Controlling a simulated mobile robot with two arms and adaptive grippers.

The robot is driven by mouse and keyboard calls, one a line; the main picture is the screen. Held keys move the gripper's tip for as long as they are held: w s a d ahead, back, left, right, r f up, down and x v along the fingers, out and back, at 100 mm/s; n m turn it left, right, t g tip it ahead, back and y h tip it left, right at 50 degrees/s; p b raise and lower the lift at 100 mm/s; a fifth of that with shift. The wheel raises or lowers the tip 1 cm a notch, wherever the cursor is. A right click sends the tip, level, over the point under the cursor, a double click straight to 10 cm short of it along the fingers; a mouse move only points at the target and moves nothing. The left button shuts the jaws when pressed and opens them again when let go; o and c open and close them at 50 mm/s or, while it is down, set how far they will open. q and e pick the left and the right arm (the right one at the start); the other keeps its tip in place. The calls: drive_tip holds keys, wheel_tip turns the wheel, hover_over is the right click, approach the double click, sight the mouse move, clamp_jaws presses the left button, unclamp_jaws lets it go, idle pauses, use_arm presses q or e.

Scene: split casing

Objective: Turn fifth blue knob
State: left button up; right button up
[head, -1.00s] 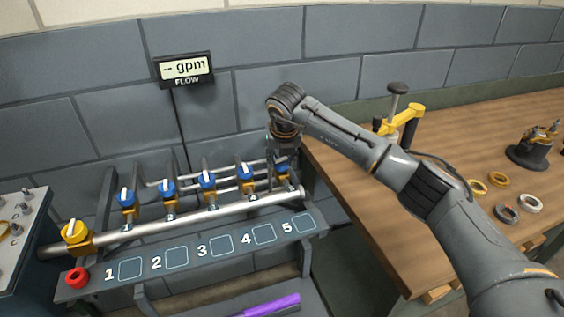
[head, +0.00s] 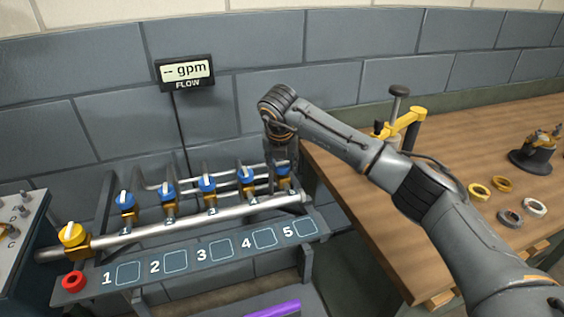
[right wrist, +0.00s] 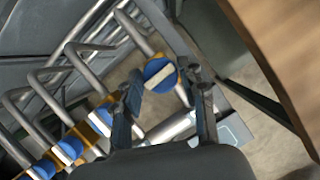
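The fifth blue knob (right wrist: 160,74), round with a white bar across its top, is at the right end of the valve row. My right gripper (head: 282,164) points down over it and hides most of it in the head view. In the right wrist view, the open fingers of my right gripper (right wrist: 164,80) stand on either side of the knob; I cannot tell whether they touch it. The fourth blue knob (head: 246,173) is just left of the gripper. My left gripper is not in view.
More blue knobs, such as the third (head: 207,181), line the pipe (head: 190,223) to the left. A flow display (head: 185,72) reads "-- gpm". A wooden bench (head: 350,200) stands close right.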

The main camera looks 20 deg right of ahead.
drive_tip(key=shift+o, duration=1.2)
drive_tip(key=shift+r, duration=0.15)
drive_tip(key=v, duration=1.1)
drive_tip(key=shift+s+r, duration=0.2)
drive_tip(key=shift+r, duration=0.1)
